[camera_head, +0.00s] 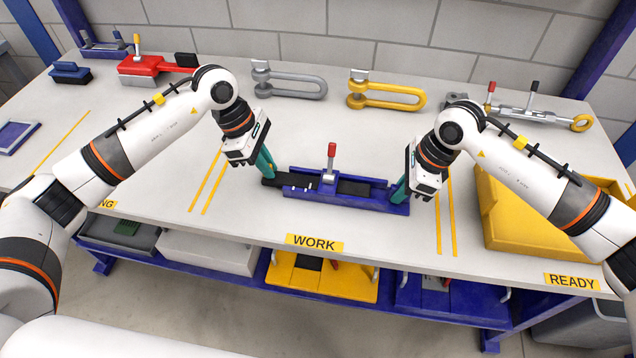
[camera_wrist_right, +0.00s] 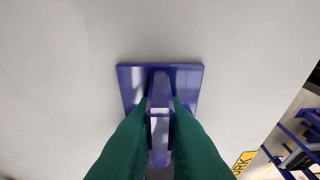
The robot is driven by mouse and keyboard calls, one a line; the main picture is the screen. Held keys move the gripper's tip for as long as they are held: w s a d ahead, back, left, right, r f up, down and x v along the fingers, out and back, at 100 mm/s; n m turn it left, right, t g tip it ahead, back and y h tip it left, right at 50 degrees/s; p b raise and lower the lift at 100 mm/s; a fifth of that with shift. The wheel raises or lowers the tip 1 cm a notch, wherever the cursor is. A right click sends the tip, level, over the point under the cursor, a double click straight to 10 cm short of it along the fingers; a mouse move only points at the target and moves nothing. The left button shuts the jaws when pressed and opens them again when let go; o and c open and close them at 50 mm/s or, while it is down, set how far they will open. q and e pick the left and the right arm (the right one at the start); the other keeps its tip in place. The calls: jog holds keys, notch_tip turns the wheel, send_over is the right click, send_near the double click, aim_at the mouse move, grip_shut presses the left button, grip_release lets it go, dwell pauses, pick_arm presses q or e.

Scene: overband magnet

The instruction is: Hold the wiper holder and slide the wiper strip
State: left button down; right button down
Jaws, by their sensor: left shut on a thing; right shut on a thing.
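The blue wiper holder (camera_head: 340,198) lies on the table at the middle, with a red-handled lever (camera_head: 331,150) upright on it. A black wiper strip (camera_head: 352,187) lies along its channel, and black material sticks out past the holder's left end. My left gripper (camera_head: 268,174) is shut on this left end of the strip; its fingertips partly hide the grip. My right gripper (camera_head: 398,193) is shut at the holder's right end. In the right wrist view, its green fingers (camera_wrist_right: 158,110) are on both sides of a blue upright bar above a blue plate (camera_wrist_right: 132,82).
A yellow bin (camera_head: 490,215) stands at the right. Grey (camera_head: 290,82) and yellow (camera_head: 388,93) shackles, a red tool (camera_head: 145,66) and a turnbuckle (camera_head: 530,114) lie along the back. The table in front of the holder, by the WORK label (camera_head: 315,242), is clear.

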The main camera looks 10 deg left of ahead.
pick_arm(q)
jog(key=shift+a, duration=0.3)
pick_arm(e)
jog(key=shift+d, duration=0.1)
pick_arm(q)
jog(key=c, duration=1.4)
grip_release()
jog(key=shift+r, duration=0.15)
jog(key=d+r+v, duration=0.1)
jog(key=d+v, duration=0.1)
jog(key=v, duration=1.7)
jog(key=shift+d, duration=0.25)
pick_arm(e)
jog(key=c, duration=1.4)
grip_release()
